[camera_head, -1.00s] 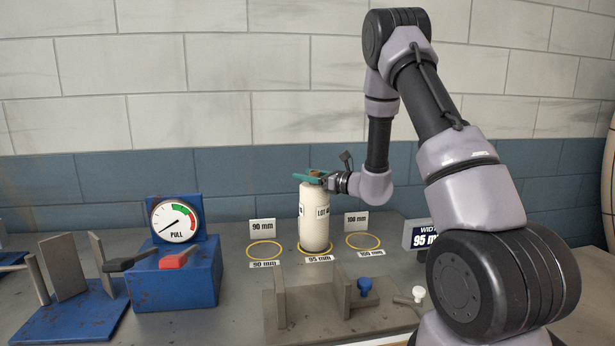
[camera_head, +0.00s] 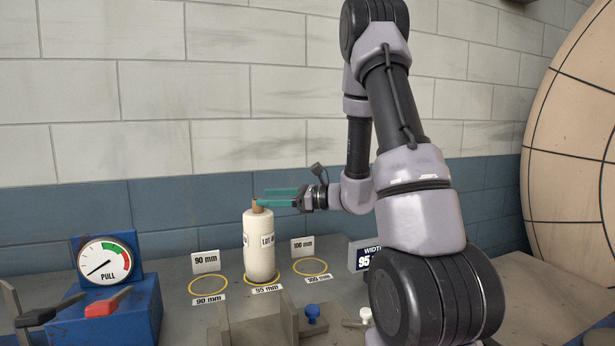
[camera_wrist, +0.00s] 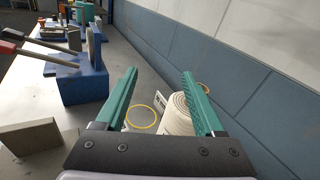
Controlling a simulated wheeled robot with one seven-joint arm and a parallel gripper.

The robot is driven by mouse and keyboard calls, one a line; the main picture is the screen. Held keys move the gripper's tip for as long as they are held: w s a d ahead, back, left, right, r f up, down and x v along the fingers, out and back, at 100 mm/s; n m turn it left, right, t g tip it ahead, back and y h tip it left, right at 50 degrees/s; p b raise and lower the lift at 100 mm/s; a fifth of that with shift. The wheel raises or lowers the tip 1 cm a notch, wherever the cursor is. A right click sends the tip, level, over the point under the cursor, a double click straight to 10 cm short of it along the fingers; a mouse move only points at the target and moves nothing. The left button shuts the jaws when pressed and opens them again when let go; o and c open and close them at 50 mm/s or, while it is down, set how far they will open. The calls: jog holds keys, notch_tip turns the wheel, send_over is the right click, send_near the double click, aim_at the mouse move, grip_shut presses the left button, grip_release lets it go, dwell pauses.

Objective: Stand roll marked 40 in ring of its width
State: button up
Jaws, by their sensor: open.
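A cream fabric roll (camera_head: 259,248) labelled "LOT 4…" stands upright in the middle yellow ring, tagged 95 mm (camera_head: 267,289). The rest of its label is cut off from view. A brown core end sticks out of its top. My gripper (camera_head: 262,199), with green fingers, is open at the height of the roll's top. In the wrist view the roll (camera_wrist: 178,118) shows between the fingers, nearer the right one. The 90 mm ring (camera_head: 208,285) is empty on the left and the 100 mm ring (camera_head: 311,267) is empty on the right. A width display (camera_head: 364,258) reads "95".
A blue gauge box (camera_head: 110,265) marked PULL with a red lever stands at the left. A grey fixture (camera_head: 255,325) with blue and white knobs is at the front. A tiled wall (camera_head: 200,210) closes the back. A large round panel (camera_head: 575,150) is at the right.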

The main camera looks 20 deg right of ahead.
jog(key=s+a+r+n+g+h, duration=0.2)
jog(key=s+r+n+g, duration=0.3)
jog(key=s, duration=0.4)
jog(key=s+a+r+n+g+h, duration=0.2)
jog(key=s+n+h, duration=0.1)
jog(key=s+n, duration=0.5)
jog(key=s+d+r+n+t+h, duration=0.5)
jog(key=s+d+r+h, duration=0.1)
jog(key=d, duration=0.3)
jog(key=shift+s+r+h, duration=0.15)
jog(key=shift+s+h, duration=0.35)
jog(key=shift+h, duration=0.4)
